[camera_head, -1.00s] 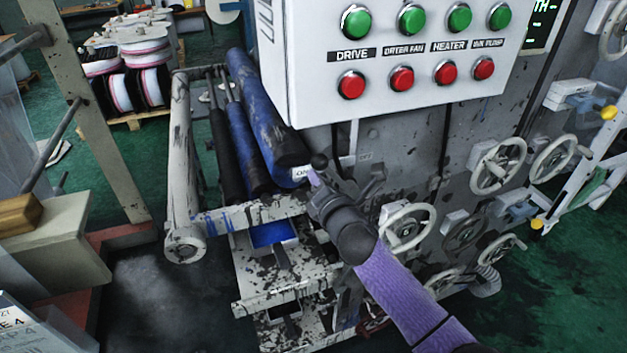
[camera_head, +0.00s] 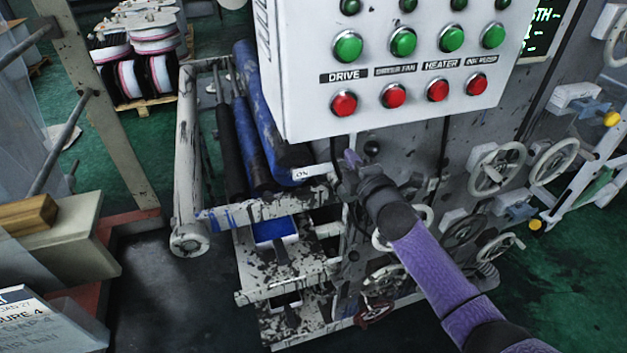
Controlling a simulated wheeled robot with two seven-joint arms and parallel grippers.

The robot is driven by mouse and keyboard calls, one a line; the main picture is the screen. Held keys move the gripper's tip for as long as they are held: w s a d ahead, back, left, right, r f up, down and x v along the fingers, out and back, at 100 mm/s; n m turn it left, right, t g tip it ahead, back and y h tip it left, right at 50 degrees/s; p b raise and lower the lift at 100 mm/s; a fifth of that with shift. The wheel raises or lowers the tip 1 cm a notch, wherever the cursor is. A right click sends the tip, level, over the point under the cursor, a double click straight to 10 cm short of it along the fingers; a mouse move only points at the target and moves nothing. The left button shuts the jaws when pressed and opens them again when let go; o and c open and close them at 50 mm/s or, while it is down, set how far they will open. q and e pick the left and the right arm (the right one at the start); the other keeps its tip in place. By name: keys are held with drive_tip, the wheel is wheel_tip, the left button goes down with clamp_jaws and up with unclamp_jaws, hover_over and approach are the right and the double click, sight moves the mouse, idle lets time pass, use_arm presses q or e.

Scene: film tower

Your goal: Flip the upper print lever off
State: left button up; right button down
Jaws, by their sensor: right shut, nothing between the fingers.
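The upper print lever shows as a round black knob (camera_head: 372,148) on the grey machine side, just below the control box. The white ON label (camera_head: 302,174) is to the left of the knob. The OFF label is hidden. My right gripper (camera_head: 350,160) is shut and empty, close to the left of the knob; whether it touches the lever cannot be told. The lever's shaft is hidden behind the gripper and wrist. My left gripper is out of view.
The white control box (camera_head: 300,100) with green and red buttons overhangs just above the gripper. Blue rollers (camera_head: 262,120) lie to the left. Handwheels (camera_head: 497,165) stick out to the right. A lower frame with a blue tray (camera_head: 275,232) is below.

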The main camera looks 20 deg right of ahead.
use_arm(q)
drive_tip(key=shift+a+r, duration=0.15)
use_arm(e)
drive_tip(key=shift+d+f+m, duration=0.1)
drive_tip(key=shift+d+m, duration=1.5)
drive_tip(key=shift+d, duration=0.15)
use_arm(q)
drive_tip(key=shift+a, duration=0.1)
